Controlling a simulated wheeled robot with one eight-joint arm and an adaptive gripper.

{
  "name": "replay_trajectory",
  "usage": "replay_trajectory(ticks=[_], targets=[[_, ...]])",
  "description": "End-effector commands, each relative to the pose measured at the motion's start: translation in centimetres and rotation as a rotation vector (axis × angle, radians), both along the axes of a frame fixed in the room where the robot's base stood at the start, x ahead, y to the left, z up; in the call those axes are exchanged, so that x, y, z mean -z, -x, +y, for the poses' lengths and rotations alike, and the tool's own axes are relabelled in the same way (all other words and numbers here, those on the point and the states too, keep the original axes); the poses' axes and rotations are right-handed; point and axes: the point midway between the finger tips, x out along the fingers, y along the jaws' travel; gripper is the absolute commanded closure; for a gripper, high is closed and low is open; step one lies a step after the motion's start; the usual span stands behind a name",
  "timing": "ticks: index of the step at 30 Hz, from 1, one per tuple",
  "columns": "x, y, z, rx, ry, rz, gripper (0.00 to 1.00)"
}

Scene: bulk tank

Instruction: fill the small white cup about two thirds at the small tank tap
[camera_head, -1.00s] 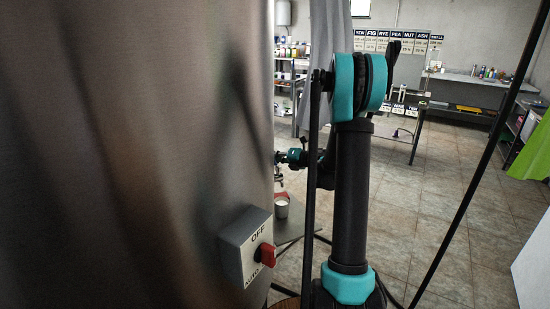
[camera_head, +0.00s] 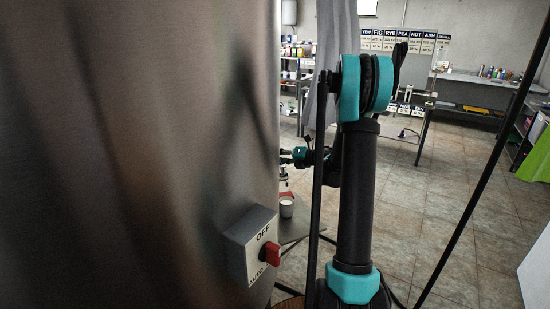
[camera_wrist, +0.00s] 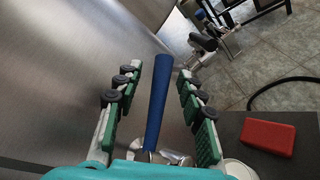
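In the wrist view my gripper (camera_wrist: 159,75) is open, with its two green-padded fingers on either side of a blue lever (camera_wrist: 158,105). Gaps show between the lever and both fingers. Shiny metal tap parts (camera_wrist: 170,157) show at the lever's base, partly hidden by my gripper. The white cup (camera_head: 286,208) stands upright below the tap (camera_head: 284,182) in the head view. Part of a white round rim, likely the cup's (camera_wrist: 238,168), shows at the bottom of the wrist view. Its fill level cannot be told.
The large steel tank wall (camera_head: 150,150) fills the left side. A switch box (camera_head: 250,245) with a red knob sticks out from it. A red block (camera_wrist: 268,136) lies on the dark stand (camera_wrist: 230,127). Another tap (camera_wrist: 205,40) shows farther back. Tiled floor is open at right.

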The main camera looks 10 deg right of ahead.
Motion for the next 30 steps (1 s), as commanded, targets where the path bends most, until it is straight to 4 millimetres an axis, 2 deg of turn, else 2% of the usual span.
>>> replay_trajectory(ticks=[5,18,24,30], targets=[[-0.4,1.0,-1.5,0.004,0.000,0.000,0.61],[-2.2,6.1,-7.8,0.003,0.000,0.001,0.61],[-2.6,7.1,-9.0,0.000,0.000,0.000,0.61],[-2.6,7.2,-9.1,0.000,0.000,0.000,0.61]])
